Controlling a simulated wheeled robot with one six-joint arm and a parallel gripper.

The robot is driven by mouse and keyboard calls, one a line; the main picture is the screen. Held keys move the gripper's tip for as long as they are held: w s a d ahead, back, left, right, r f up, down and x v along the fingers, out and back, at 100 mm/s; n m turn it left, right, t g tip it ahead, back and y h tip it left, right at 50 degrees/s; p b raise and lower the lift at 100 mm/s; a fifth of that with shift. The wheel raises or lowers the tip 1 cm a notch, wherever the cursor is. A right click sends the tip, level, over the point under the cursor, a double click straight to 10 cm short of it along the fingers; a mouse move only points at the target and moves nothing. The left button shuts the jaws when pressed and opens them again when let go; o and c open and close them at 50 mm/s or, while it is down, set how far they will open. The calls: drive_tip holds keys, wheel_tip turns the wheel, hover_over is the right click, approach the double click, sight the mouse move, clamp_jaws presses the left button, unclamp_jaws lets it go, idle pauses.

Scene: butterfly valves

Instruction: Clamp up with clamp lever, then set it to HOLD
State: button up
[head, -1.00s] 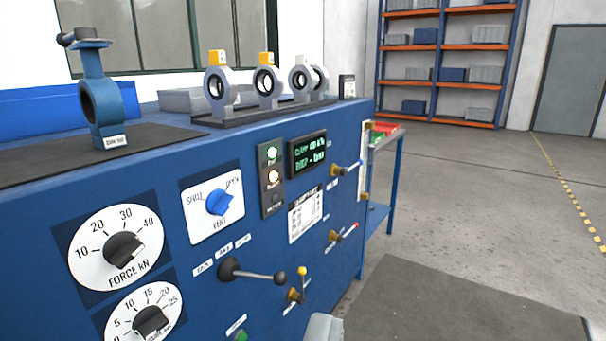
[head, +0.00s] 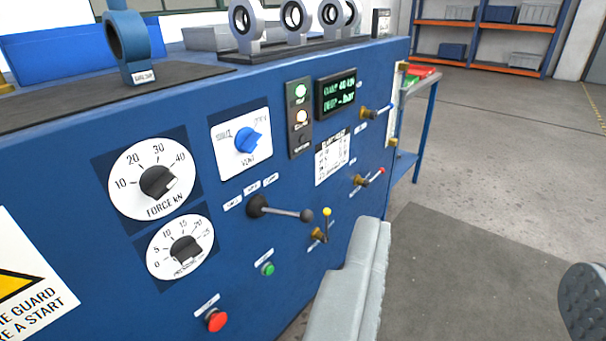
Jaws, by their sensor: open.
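A black lever (head: 282,209) with a round hub and ball end sticks out to the right on the blue panel. Three small labels (head: 250,194) sit above it, too small to read surely, so I cannot confirm it is the clamp lever. A green-lit display (head: 336,92) seems to read a clamp value near 40 kN and a bar line with dashes. My gripper (head: 475,265) is open and empty, in front of the panel to the right of the black lever. Its grey left finger is near the yellow-tipped lever; its dark right pad is at the right edge.
Brass levers with yellow (head: 323,228), red (head: 369,178) and blue (head: 377,112) handles stick out nearby.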

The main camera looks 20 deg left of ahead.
drive_tip(key=w+f+m+g+y, duration=0.2)
drive_tip(key=w+f+m+g, duration=0.35)
drive_tip(key=w+f, duration=0.6)
drive_tip(key=m+g+y, duration=1)
drive_tip(key=m+y, duration=0.1)
drive_tip(key=y, duration=0.5)
approach(307, 217)
drive_tip(key=a, duration=0.3)
drive_tip(key=w+a, duration=0.1)
drive_tip(key=a, duration=0.3)
drive_tip(key=w+a+f, duration=0.1)
drive_tip(key=a, duration=0.2)
drive_tip(key=shift+a, duration=0.2)
clamp_jaws()
drive_tip(key=shift+m+t, duration=0.25)
